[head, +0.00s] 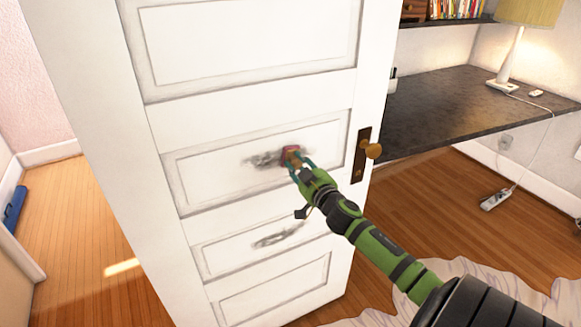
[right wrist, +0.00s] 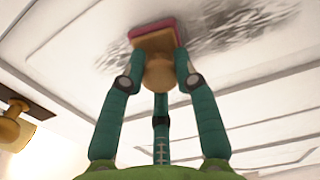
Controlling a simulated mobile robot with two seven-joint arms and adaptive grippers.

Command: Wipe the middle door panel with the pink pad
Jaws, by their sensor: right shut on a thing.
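The white door (head: 130,130) stands in front of me with several recessed panels. Its middle panel (head: 215,173) carries a dark grey smudge (head: 262,160); the smudge also shows in the right wrist view (right wrist: 235,35). My right gripper (head: 292,163) is shut on the pink pad (head: 291,152), at the right part of the smudge. In the right wrist view the pad (right wrist: 150,30) has a pink face toward the door and a tan back between my fingers. The pad appears to touch the panel or be very close to it. My left gripper is not in view.
A brass knob (head: 373,150) on a dark plate sits right of the pad. A lower panel (head: 225,258) bears another grey smudge (head: 278,236). A dark desk (head: 440,105) with a lamp (head: 510,55) stands at the right. A pale rug (head: 470,268) lies on the wooden floor.

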